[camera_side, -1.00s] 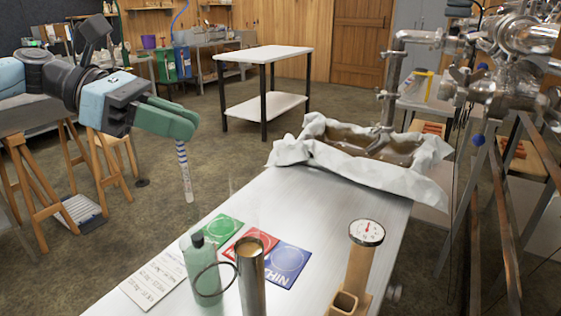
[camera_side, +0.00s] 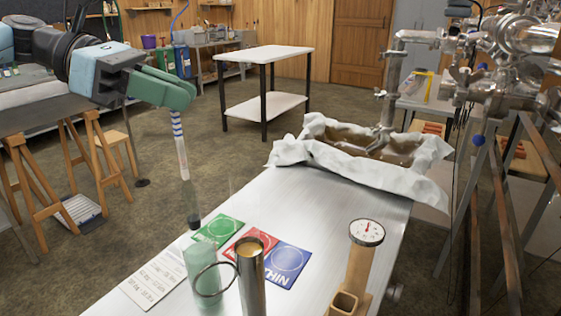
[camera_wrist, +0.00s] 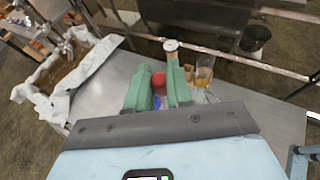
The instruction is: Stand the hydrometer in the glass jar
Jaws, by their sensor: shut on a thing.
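My gripper (camera_side: 176,98) is shut on the upper end of the hydrometer (camera_side: 180,147), a slim pale tube with blue bands.
A steel cylinder with an amber top and a loop handle (camera_side: 251,280) stands beside the bottle. A dial gauge (camera_side: 367,232) tops a wooden post to the right. Coloured cards and a paper sheet (camera_side: 160,279) lie on the bench (camera_side: 310,215). A cloth-wrapped pan (camera_side: 420,183) sits behind.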

